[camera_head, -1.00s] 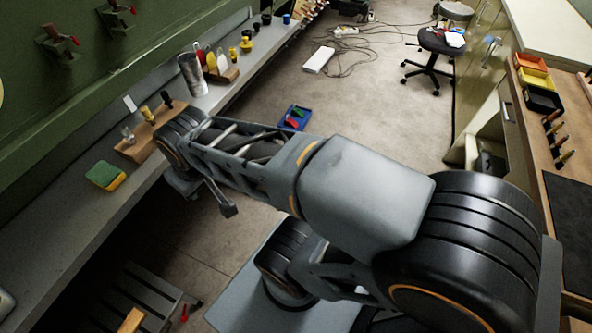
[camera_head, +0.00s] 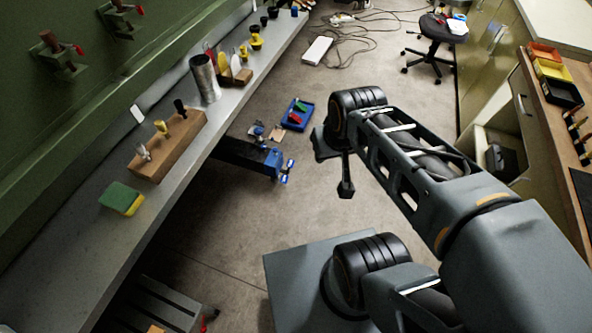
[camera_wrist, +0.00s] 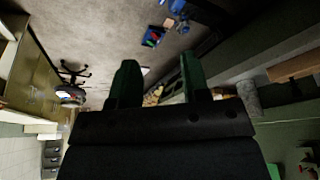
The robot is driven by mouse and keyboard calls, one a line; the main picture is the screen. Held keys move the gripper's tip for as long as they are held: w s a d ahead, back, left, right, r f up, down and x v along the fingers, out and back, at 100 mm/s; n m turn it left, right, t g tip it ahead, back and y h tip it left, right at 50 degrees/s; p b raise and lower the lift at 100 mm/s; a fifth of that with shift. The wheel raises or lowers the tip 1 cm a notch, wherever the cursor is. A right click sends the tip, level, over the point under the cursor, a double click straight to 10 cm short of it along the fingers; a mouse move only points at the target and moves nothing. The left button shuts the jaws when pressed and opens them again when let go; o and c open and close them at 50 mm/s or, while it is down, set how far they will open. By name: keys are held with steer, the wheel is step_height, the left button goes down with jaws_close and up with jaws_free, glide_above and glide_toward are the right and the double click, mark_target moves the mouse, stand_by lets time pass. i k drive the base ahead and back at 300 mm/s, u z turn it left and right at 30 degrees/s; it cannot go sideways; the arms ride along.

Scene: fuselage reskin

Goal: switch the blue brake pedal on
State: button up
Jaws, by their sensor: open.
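A blue fixture (camera_head: 273,163) shows in the head view on the end of a dark low unit on the floor, beside the left bench. It may carry the brake pedal, but its parts are too small to tell on from off. Blue parts also show at the top of the wrist view (camera_wrist: 177,6). My gripper (camera_wrist: 158,82) shows in the wrist view with its two dark green fingers apart and nothing between them. It is apart from the blue fixture. In the head view my arm reaches over the floor right of the fixture, and my fingers cannot be made out.
A blue tray (camera_head: 298,114) with red and green pieces lies on the floor near my arm. The left bench (camera_head: 95,245) bears a wooden block (camera_head: 170,150), a sponge (camera_head: 121,198) and a metal cylinder (camera_head: 205,78). A stool (camera_head: 437,45) and cables stand farther back.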

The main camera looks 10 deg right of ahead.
mark_target(284, 179)
steer(key=z, duration=1.05)
steer(key=i, duration=2)
steer(key=u, duration=3.2)
